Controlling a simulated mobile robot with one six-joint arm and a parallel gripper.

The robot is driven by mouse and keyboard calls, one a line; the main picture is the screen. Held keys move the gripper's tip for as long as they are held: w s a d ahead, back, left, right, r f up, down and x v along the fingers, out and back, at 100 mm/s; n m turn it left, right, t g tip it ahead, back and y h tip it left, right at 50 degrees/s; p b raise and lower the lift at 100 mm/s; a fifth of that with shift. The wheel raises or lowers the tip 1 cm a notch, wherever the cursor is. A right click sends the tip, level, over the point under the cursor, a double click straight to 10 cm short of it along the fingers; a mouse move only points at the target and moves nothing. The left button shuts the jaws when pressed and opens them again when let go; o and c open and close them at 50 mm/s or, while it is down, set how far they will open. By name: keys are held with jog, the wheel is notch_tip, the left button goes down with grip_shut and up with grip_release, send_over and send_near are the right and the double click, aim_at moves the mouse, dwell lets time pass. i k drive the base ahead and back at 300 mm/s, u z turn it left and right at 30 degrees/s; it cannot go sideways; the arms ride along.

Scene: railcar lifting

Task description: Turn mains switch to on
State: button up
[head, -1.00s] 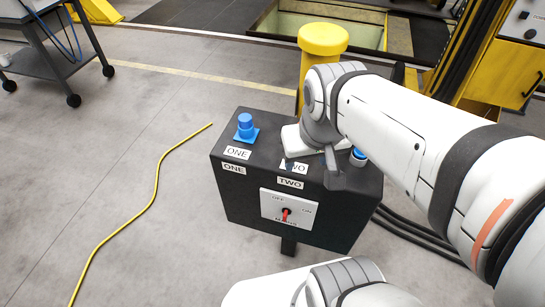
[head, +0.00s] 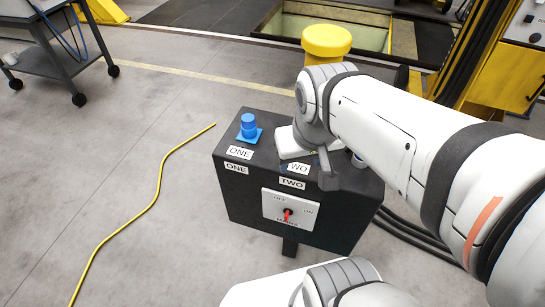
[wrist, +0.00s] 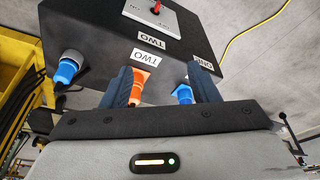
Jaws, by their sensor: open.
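The mains switch is a small red lever (head: 288,214) on a white plate (head: 271,203) on the front of a black control box (head: 236,196). OFF is at the plate's left and ON at its right. I cannot tell clearly which way the lever points. The lever also shows at the top of the wrist view (wrist: 156,7), beyond my fingers. My gripper (wrist: 160,75) is open above the box top, apart from the switch. An orange knob (wrist: 137,88) and a blue knob (wrist: 183,94) show between its fingers. In the head view my arm hides most of the gripper.
A blue button (head: 248,124) stands on the box's left top, beside ONE labels. Another blue knob (wrist: 67,68) is at the box's other end. A yellow post (head: 326,42) stands behind. A yellow cable (head: 156,190) lies on open floor at left. A cart (head: 60,62) stands farther back.

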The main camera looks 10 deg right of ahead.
aim_at(287, 212)
jog(key=z, duration=0.3)
jog(key=k, duration=0.65)
jog(key=u, duration=0.15)
jog(key=i, duration=0.5)
jog(key=z, duration=1.1)
jog(key=k, duration=0.7)
jog(key=z, duration=0.25)
